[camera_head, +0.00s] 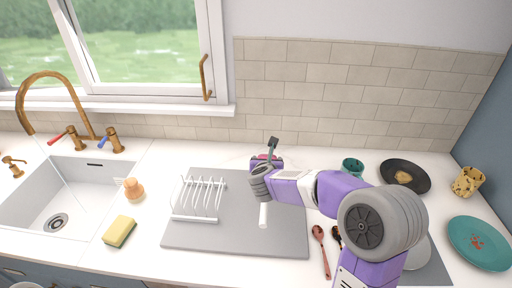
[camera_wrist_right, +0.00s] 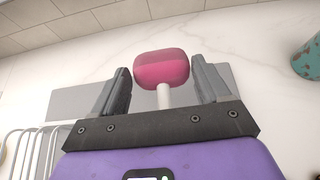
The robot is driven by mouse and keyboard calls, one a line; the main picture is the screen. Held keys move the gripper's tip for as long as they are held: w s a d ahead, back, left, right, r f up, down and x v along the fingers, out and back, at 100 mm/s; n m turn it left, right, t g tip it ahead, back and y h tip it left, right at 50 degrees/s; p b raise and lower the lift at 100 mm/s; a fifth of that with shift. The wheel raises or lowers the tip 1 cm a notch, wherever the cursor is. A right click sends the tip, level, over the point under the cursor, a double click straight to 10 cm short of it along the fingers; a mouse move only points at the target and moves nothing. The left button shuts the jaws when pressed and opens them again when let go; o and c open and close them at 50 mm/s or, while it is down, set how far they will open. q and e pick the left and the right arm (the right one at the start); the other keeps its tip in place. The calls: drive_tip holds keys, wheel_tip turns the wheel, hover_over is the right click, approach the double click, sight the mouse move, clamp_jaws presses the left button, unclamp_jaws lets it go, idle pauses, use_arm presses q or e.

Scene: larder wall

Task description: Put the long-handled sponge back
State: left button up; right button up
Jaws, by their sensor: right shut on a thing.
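The long-handled sponge has a pink head and a white handle. Its pink head (camera_wrist_right: 163,69) shows between the fingers of my right gripper (camera_wrist_right: 165,85) in the right wrist view, with the white handle (camera_wrist_right: 164,97) running back towards the palm. In the head view my right gripper (camera_head: 265,165) is over the back edge of the grey mat, shut on the sponge. A little pink shows just beyond it, and a white rod (camera_head: 263,215), seemingly the handle, shows below it. The exact contact of the fingers is hidden. My left gripper is not in view.
A grey mat (camera_head: 235,242) bears a white dish rack (camera_head: 196,218). A yellow sponge (camera_head: 119,231) and an orange brush (camera_head: 134,190) lie near the sink (camera_head: 25,208). A teal cup (camera_head: 352,167), black pan (camera_head: 418,178), spotted cup (camera_head: 468,181) and teal plate (camera_head: 478,258) are right.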

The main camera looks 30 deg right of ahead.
drive_tip(key=shift+s+f+b, duration=0.25)
drive_tip(key=shift+f+b, duration=0.2)
drive_tip(key=shift+s+f, duration=0.1)
drive_tip(key=shift+f, duration=0.3)
drive_tip(key=shift+f+b, duration=2.05)
drive_tip(key=shift+f, duration=0.4)
drive_tip(key=shift+f+b, duration=0.7)
drive_tip(key=shift+b, duration=0.05)
drive_tip(key=o, duration=1.1)
drive_tip(key=shift+r, duration=0.1)
